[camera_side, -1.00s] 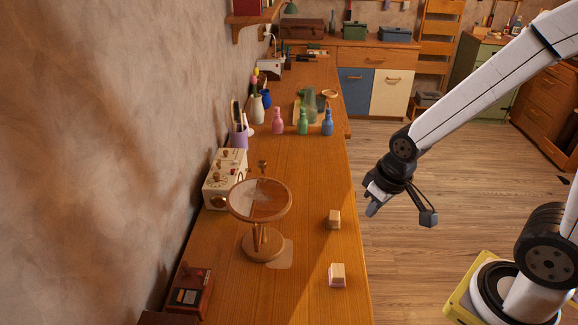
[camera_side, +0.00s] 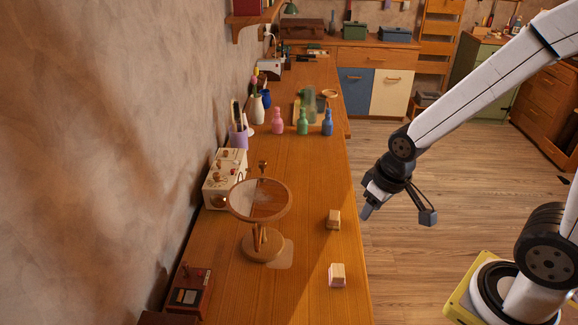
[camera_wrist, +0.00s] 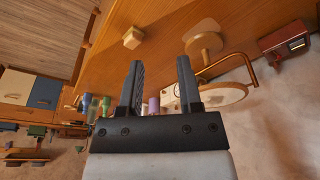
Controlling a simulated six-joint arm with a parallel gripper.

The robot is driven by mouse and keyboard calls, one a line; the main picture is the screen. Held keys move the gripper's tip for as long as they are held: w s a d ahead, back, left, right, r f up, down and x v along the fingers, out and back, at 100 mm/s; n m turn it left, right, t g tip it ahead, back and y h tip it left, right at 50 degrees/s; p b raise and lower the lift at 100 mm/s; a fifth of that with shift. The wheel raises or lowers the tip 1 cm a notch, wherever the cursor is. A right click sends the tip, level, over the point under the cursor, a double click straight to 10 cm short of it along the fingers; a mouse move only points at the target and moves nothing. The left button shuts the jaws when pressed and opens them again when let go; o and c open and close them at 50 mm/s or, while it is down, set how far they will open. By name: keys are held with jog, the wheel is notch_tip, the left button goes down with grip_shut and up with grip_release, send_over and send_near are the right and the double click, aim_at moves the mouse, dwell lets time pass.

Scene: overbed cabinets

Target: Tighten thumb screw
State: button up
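A round wooden hoop (camera_side: 240,212) with pale cloth stands on a wooden stand with a round base (camera_side: 262,247), at the near left of the long bench. A small brass-coloured knob (camera_side: 263,165), which looks like the thumb screw, sticks up at the hoop's far edge. In the wrist view the hoop (camera_wrist: 228,91) lies to the right of my fingers; I cannot make out the thumb screw there. My gripper (camera_side: 397,213) is open and empty. It hangs past the bench's right edge, well apart from the hoop. Both fingers (camera_wrist: 160,75) show spread in the wrist view.
Two small blocks (camera_side: 333,218) (camera_side: 337,274) lie near the bench's right edge. A cream box with knobs (camera_side: 224,180) and a red box (camera_side: 190,290) stand along the wall. Pink, green and blue bottles (camera_side: 303,124) stand farther back.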

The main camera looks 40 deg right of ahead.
jog(key=shift+o, duration=0.9)
jog(key=shift+w+r, duration=0.1)
jog(key=shift+w, duration=0.2)
notch_tip(320, 180, up, 6)
jog(key=n+g, duration=0.3)
jog(key=n, duration=2.4)
send_over(263, 162)
jog(key=shift+w+a, duration=0.1)
jog(key=shift+f, duration=3.95)
grip_shut()
